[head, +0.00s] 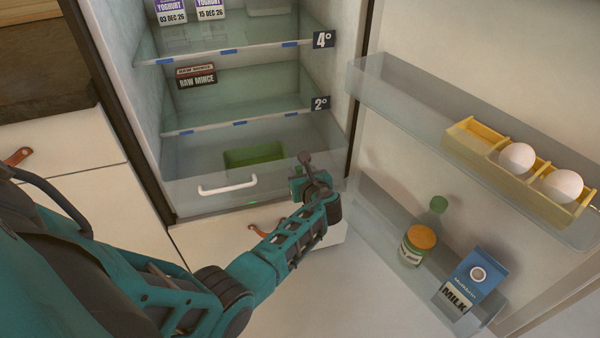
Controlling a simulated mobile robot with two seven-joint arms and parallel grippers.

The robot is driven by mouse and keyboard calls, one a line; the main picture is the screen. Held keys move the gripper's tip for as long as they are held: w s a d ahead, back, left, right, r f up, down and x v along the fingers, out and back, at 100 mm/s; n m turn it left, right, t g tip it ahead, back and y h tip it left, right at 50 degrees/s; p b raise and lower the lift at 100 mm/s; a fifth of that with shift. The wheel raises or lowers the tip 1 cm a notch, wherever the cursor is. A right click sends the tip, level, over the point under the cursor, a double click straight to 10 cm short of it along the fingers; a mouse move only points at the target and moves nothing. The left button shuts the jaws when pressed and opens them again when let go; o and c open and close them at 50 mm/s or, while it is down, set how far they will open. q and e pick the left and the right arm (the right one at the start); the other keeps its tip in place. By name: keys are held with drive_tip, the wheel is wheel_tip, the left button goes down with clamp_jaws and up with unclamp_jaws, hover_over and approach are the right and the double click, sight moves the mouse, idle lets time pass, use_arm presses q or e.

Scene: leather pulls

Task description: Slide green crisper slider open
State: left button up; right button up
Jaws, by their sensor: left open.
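The clear crisper drawer (187,196) is at the bottom of the open fridge, with a white handle (227,187) on its front. A small green spot (281,205) shows low on the drawer front, just left of my gripper; it may be the green slider, but it is too small and too covered to tell its position. My left gripper (304,172) is open in front of the drawer's right end, with nothing seen between its fingers. I cannot tell whether it touches the drawer front. My right gripper is out of view.
A green bin (253,155) sits inside the drawer. A raw mince pack (197,77) and yoghurts (171,12) are on shelves above. The open door at right holds a yellow egg tray (470,150), a jar (418,243), a bottle (437,210) and a milk carton (474,282).

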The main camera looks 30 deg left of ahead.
use_arm(q)
clamp_jaws()
idle(0.4)
